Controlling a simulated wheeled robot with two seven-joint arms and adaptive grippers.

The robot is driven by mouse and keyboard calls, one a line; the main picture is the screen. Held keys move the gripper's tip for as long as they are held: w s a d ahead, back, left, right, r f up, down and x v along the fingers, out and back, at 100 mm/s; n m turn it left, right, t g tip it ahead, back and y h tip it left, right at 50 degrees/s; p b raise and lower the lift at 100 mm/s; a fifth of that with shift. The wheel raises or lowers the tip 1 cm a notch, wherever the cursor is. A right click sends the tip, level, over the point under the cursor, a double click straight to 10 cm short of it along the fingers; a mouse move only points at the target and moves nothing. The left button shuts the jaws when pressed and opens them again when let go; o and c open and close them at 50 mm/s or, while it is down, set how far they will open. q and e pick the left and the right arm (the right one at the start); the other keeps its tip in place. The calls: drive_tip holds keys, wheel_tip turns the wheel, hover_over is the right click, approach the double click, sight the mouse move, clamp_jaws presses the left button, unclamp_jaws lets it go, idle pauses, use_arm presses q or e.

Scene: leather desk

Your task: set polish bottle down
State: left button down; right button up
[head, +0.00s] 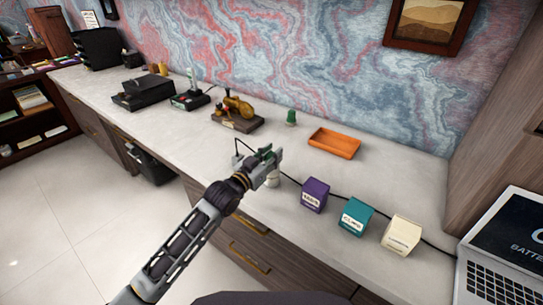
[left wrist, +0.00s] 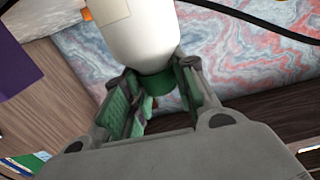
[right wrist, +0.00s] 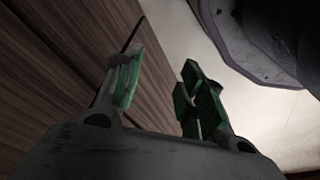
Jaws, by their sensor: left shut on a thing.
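The polish bottle is white with a green cap and a pale label. In the head view the bottle (head: 272,179) is at the front part of the desk, left of the purple box. My left gripper (head: 266,158) is shut on its top end. In the left wrist view the bottle (left wrist: 140,35) has its green cap between the fingers of my left gripper (left wrist: 155,88). I cannot tell whether its base touches the desk. My right gripper (right wrist: 160,85) is open and empty beside wooden panels in the right wrist view. It is not in the head view.
A purple box (head: 314,195), a teal box (head: 356,217) and a cream box (head: 401,235) stand to the right. An orange tray (head: 334,143) and a green object (head: 291,117) are behind. A dark cable runs along the desk (head: 225,155). A laptop (head: 505,250) is at far right.

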use_arm(q)
drive_tip(key=c, duration=1.5)
unclamp_jaws()
drive_tip(key=o, duration=0.4)
drive_tip(key=shift+c, duration=0.2)
drive_tip(key=shift+s+a, duration=0.5)
drive_tip(key=shift+s, duration=0.2)
drive_tip(key=shift+p+v, duration=0.3)
drive_tip(key=shift+v, duration=0.95)
drive_tip(key=v, duration=0.7)
drive_tip(key=shift+s+a+p, duration=0.2)
drive_tip(key=shift+s+p, duration=0.1)
drive_tip(key=shift+p, duration=0.05)
use_arm(e)
drive_tip(key=shift+s+d+f, duration=0.15)
drive_tip(key=shift+d+f, duration=0.1)
drive_tip(key=shift+f, duration=0.35)
drive_tip(key=shift+s+d+f, duration=0.1)
drive_tip(key=shift+d+f, duration=0.1)
drive_tip(key=shift+f, duration=0.45)
drive_tip(key=shift+s+d+f, duration=0.15)
drive_tip(key=shift+d+f, duration=0.1)
drive_tip(key=shift+f, duration=0.35)
use_arm(q)
drive_tip(key=shift+r, duration=0.1)
use_arm(e)
drive_tip(key=shift+s, duration=0.15)
